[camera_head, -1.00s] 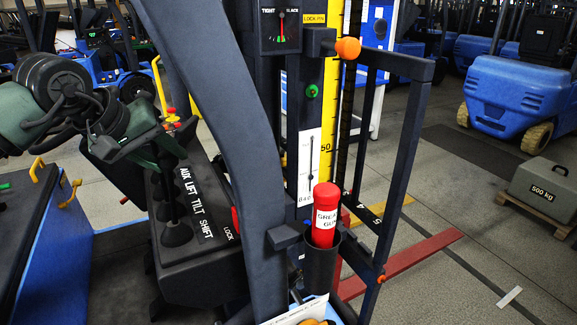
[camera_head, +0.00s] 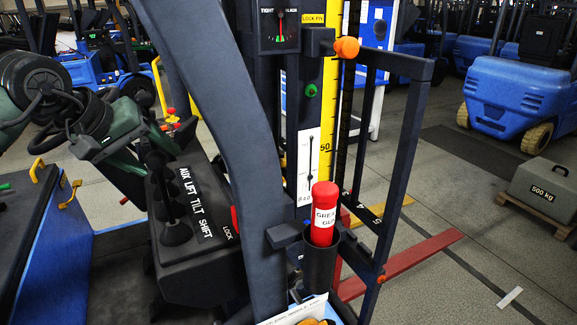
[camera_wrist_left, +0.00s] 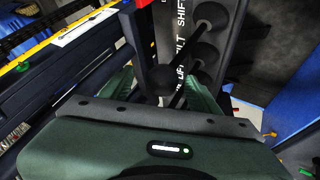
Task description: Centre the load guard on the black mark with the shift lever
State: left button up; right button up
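A black console with the labels AUX, LIFT, TILT, SHIFT carries a row of black levers. The shift lever (camera_head: 168,200) is the nearest, with a round boot at its foot. My left gripper (camera_head: 163,150), green and dark, is above the levers at their tops. In the left wrist view its green fingers (camera_wrist_left: 165,95) stand apart, with lever parts between and beyond them; contact cannot be told. The dark frame (camera_head: 412,150) at the right of the mast appears to be the load guard. My right gripper is not seen.
A dark post (camera_head: 215,100) stands right of the console. A red grease tube (camera_head: 325,215) sits in a holder by the mast. An orange knob (camera_head: 347,48) is above. A blue cabinet (camera_head: 50,250) with yellow handles is at the left. A 500 kg weight (camera_head: 545,190) stands far right.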

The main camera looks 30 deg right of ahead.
pick_arm(q)
jog(key=p+v, duration=0.2)
jog(key=v, duration=0.8)
jog(key=shift+w+f, duration=0.1)
dwell(0.7)
